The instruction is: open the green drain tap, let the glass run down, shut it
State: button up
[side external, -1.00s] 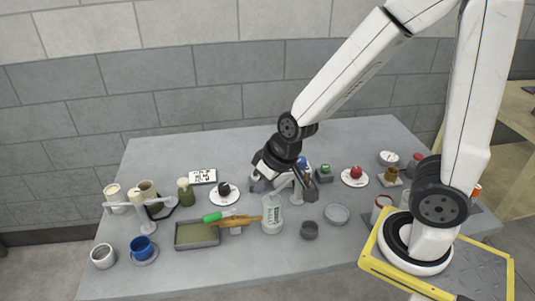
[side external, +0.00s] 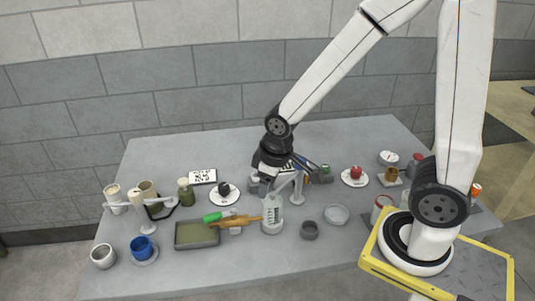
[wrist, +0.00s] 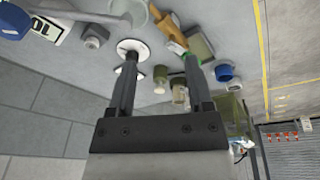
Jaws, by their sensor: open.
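The green drain tap (side external: 212,217) shows as a green handle on a brass-coloured body, left of the glass and over the shallow olive tray (side external: 197,245). In the wrist view the green handle (wrist: 187,52) lies just beyond my right-hand finger. The glass (side external: 272,211) is a clear upright cylinder with dark marks on a pale round base; its liquid level is too small to read. My gripper (wrist: 160,62) is open with nothing between its fingers. In the side view it hangs above and behind the glass, apart from the tap, its fingertips partly hidden.
A white stand (side external: 297,188) rises beside the glass. A black knob on a white disc (side external: 224,193) and an olive bottle (side external: 186,191) stand behind the tray. A blue cup (side external: 141,248) is at left, a grey dish (side external: 337,214) at right.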

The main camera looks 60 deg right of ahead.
aim_at(214, 215)
jog(key=w+a+f+n+h, duration=0.1)
jog(key=w+a+f+n, duration=0.2)
jog(key=w+a+n, duration=0.5)
jog(key=shift+w+a+f+n+g, duration=0.25)
jog(key=shift+w+n, duration=0.25)
jog(key=shift+w, duration=0.55)
jog(key=shift+d, duration=0.1)
jog(key=shift+w+d+f, duration=0.15)
jog(key=shift+w+f, duration=0.05)
jog(key=shift+f, duration=1.05)
jog(key=shift+w+d+f, duration=0.1)
jog(key=shift+w+f, duration=0.1)
jog(key=shift+f, duration=1)
jog(key=shift+w+d+f, duration=0.15)
jog(key=shift+w+f, duration=0.05)
jog(key=shift+f, duration=1.05)
grip_shut()
